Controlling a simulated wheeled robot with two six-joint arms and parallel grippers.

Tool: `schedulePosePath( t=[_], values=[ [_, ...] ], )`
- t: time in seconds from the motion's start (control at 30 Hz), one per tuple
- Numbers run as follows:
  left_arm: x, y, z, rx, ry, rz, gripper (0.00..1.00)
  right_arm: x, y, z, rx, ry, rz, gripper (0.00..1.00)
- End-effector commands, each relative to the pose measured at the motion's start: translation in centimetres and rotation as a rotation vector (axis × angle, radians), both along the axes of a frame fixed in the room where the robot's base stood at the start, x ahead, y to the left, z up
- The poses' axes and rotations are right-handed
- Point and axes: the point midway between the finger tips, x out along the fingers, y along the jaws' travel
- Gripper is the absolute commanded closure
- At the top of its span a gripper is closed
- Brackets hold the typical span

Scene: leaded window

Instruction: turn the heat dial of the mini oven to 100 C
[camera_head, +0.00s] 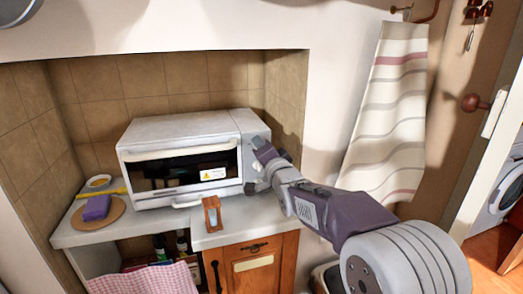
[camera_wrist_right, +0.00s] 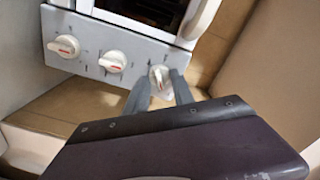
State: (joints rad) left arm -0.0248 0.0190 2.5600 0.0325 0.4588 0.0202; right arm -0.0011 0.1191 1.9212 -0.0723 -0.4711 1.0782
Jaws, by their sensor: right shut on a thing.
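The mini oven (camera_head: 180,130) is a white box with a dark glass door, standing on the counter in the tiled niche. Its control panel is on the right side of its front and is partly hidden by my right gripper (camera_head: 262,152) in the head view. My right gripper (camera_wrist_right: 160,88) is shut on the end dial, a finger on each side. The dial markings are too small to read. My left gripper is not in view.
A round board (camera_head: 98,216) with a purple sponge (camera_head: 97,207) lies at the counter's left. A small wooden-framed object (camera_head: 212,214) stands at the counter's front edge, below the oven. A striped towel (camera_head: 385,120) hangs at the right, beyond my right arm.

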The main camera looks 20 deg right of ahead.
Motion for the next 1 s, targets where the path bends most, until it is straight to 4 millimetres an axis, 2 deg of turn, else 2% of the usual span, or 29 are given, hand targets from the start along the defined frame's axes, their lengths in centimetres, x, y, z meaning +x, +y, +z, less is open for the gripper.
schedulePosePath(
  t=[0.4,0.97,1.0],
  values=[
    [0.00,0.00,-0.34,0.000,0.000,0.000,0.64,-0.01,-0.03,-0.18,0.182,0.009,-0.001,1.00],
    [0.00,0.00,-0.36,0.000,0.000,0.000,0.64,0.00,-0.02,-0.19,0.209,0.011,0.000,1.00],
    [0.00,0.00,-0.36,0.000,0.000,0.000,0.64,0.00,-0.02,-0.19,0.209,0.011,0.000,0.65]
  ],
)
